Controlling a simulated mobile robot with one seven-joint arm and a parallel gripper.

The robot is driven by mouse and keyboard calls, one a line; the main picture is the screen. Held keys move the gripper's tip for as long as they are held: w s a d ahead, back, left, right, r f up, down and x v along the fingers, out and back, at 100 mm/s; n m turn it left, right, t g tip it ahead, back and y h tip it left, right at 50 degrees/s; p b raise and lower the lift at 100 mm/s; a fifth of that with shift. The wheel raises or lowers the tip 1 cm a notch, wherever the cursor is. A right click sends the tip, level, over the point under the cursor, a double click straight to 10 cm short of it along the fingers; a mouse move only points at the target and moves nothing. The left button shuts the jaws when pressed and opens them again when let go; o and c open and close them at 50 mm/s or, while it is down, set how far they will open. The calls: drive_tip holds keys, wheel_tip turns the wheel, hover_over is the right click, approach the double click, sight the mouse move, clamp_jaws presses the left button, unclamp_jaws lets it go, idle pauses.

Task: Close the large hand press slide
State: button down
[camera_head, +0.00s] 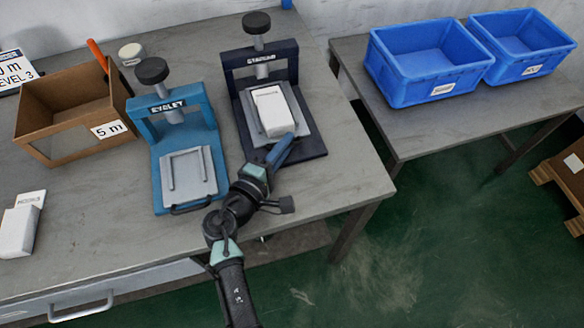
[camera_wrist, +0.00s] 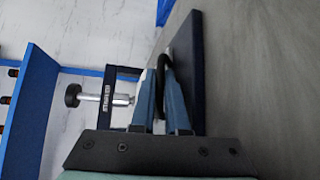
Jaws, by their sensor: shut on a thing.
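The dark navy hand press (camera_head: 228,58) stands on the grey table, with a black round knob (camera_head: 256,23) on top. Its grey slide plate (camera_head: 247,126) extends out of the frame towards me and carries a white block (camera_head: 272,110) with a printed label. My gripper (camera_head: 282,150) is at the front of this slide. In the wrist view its blue-grey fingers are shut around a black looped handle (camera_wrist: 158,92). The press frame (camera_wrist: 110,95) and its screw knob (camera_wrist: 73,95) show sideways there. In the head view my gripper hides the handle.
A blue hand press (camera_head: 157,127) labelled EYELET stands close on the left, with an empty grey slide (camera_head: 187,175). A cardboard box (camera_head: 97,131) and a white block (camera_head: 18,230) are further left. Two blue bins (camera_head: 412,85) (camera_head: 522,45) stand on the right-hand table.

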drive_tip(key=shift+w+a, duration=0.3)
drive_tip(key=shift+w, duration=0.55)
drive_tip(key=c, duration=0.9)
unclamp_jaws()
drive_tip(key=shift+s+f, duration=0.1)
drive_tip(key=shift+f, duration=0.1)
